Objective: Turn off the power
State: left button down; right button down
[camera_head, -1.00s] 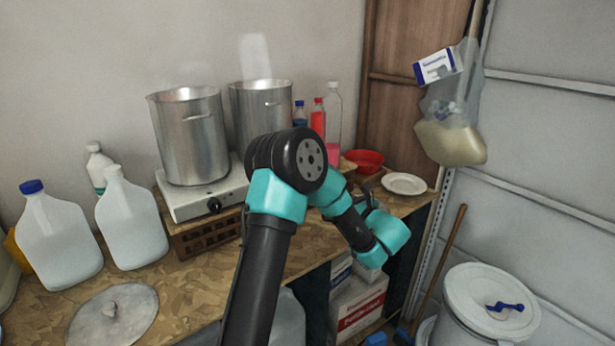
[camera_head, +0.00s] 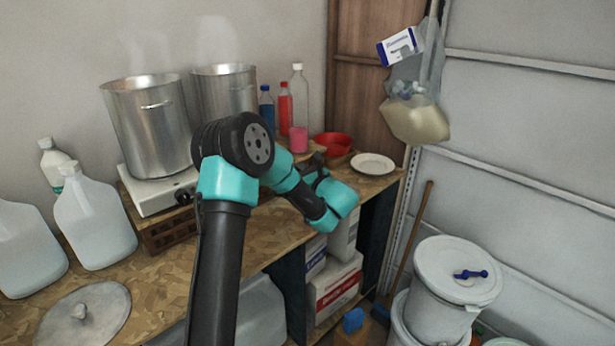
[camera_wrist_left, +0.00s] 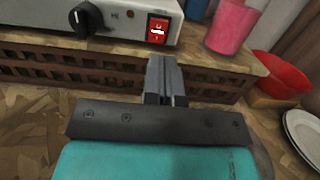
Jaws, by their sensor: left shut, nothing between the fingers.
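A white hot plate (camera_head: 150,203) stands on the workbench under two tall metal pots. In the left wrist view, the hot plate (camera_wrist_left: 118,24) shows a black knob (camera_wrist_left: 85,19) and a red power switch (camera_wrist_left: 157,30) on its front. My left gripper (camera_wrist_left: 165,62) is shut and empty. Its fingertips are just below the switch in the picture; whether they touch the hot plate, I cannot tell. In the head view my left arm hides the switch, and the fingers cannot be made out. My right gripper is not in view.
The hot plate rests on a brown lattice block (camera_wrist_left: 120,72). White jugs (camera_head: 92,220) stand left. A metal lid (camera_head: 85,317) lies on the bench in front.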

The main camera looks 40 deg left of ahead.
pick_arm(q)
jog(key=f+x, duration=0.1)
jog(key=x, duration=0.6)
jog(key=shift+r, duration=0.5)
jog(key=shift+a, duration=0.1)
